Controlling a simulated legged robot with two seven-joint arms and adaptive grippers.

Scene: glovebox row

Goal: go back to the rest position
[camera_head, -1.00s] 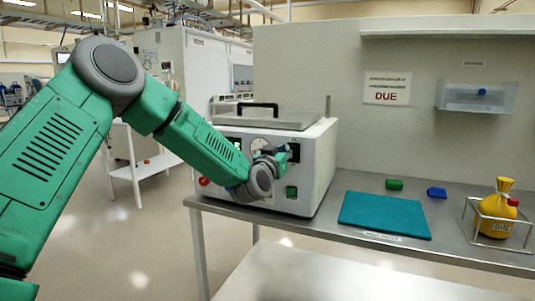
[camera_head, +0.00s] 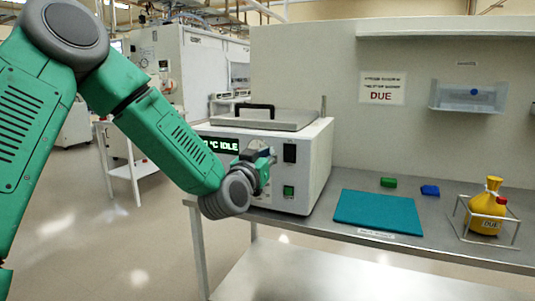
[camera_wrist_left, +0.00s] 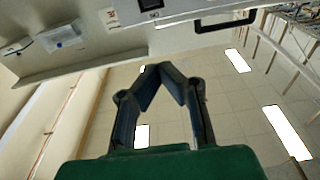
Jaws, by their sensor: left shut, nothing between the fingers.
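My left arm comes in from the left in the head view, and its gripper (camera_head: 268,157) is in front of the white box-shaped device (camera_head: 312,165) with a black lid handle and a lit display reading "IDLE". I cannot tell whether the gripper touches the device front. In the left wrist view the two dark fingers of the left gripper (camera_wrist_left: 165,68) come together at their tips, with nothing between them. The wrist view looks tilted, with the ceiling lights behind the fingers. My right gripper is not in view.
A yellow tied bag (camera_head: 487,214) stands in a wire frame (camera_head: 517,233). A clear wall bin (camera_head: 468,97) hangs above.

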